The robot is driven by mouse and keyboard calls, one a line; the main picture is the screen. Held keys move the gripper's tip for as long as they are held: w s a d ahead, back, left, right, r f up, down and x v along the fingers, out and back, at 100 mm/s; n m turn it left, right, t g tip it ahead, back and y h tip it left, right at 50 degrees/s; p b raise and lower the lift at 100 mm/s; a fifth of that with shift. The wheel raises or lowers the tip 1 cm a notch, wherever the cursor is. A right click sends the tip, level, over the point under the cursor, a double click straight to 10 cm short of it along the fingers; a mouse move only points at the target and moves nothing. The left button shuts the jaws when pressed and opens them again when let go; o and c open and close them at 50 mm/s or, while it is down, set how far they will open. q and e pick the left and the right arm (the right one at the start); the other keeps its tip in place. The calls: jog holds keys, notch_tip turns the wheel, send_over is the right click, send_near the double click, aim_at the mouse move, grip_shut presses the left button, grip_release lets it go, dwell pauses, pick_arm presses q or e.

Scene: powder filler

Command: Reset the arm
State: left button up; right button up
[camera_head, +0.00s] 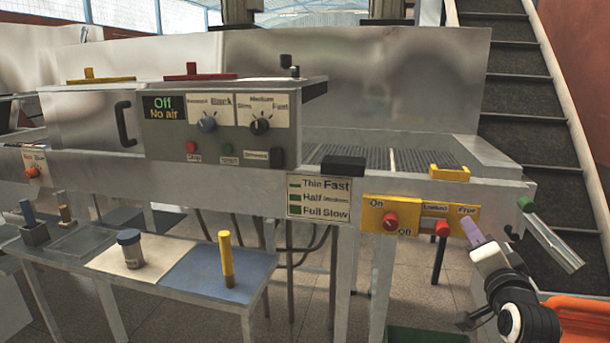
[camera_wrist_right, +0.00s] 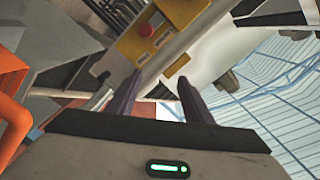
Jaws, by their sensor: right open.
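My right gripper (camera_head: 474,232) is at the lower right of the head view, in front of the machine's right end. Its purple fingers point up toward the machine. In the right wrist view the two fingers of the gripper (camera_wrist_right: 158,88) stand apart with nothing between them. Beyond them is a yellow switch panel (camera_wrist_right: 162,36) with a red knob. My left gripper is in neither view.
The powder filler's control box (camera_head: 222,125) reads "Off, No air". A yellow panel (camera_head: 378,215) with a red knob (camera_head: 390,221) is near my right gripper. A green-ended lever (camera_head: 550,240) is beside it. A low table (camera_head: 190,285) holds a jar (camera_head: 131,252) and a yellow cylinder (camera_head: 227,262).

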jog(key=s+a+f+n+g+y, duration=0.1)
jog(key=s+a+f+n, duration=0.15)
jog(key=f, duration=0.55)
jog(key=s+a+f+n+g+y, duration=0.1)
jog(key=s+a+f+n, duration=0.1)
jog(key=s+f, duration=0.35)
jog(key=s+a+f+n+g+y, duration=0.1)
jog(key=a+f+n, duration=0.2)
jog(key=f, duration=0.6)
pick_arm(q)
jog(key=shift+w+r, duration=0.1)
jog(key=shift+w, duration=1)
pick_arm(e)
jog(key=s+a+f+n+g+y, duration=0.1)
jog(key=s+a+f+n+g, duration=0.1)
jog(key=s+f, duration=0.4)
jog(key=s+a+f+n+g+y, duration=0.1)
jog(key=s+a+f+n, duration=0.2)
jog(key=s, duration=0.8)
jog(key=s+a+f+n+g+y, duration=0.1)
jog(key=s+a+f+n+g, duration=0.1)
jog(key=s+a+f, duration=0.3)
jog(key=s+f, duration=0.4)
jog(key=shift+s+a+g, duration=0.25)
jog(key=shift+a+g, duration=0.05)
jog(key=shift+a, duration=0.1)
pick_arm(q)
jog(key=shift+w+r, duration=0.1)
pick_arm(e)
jog(key=shift+n, duration=0.25)
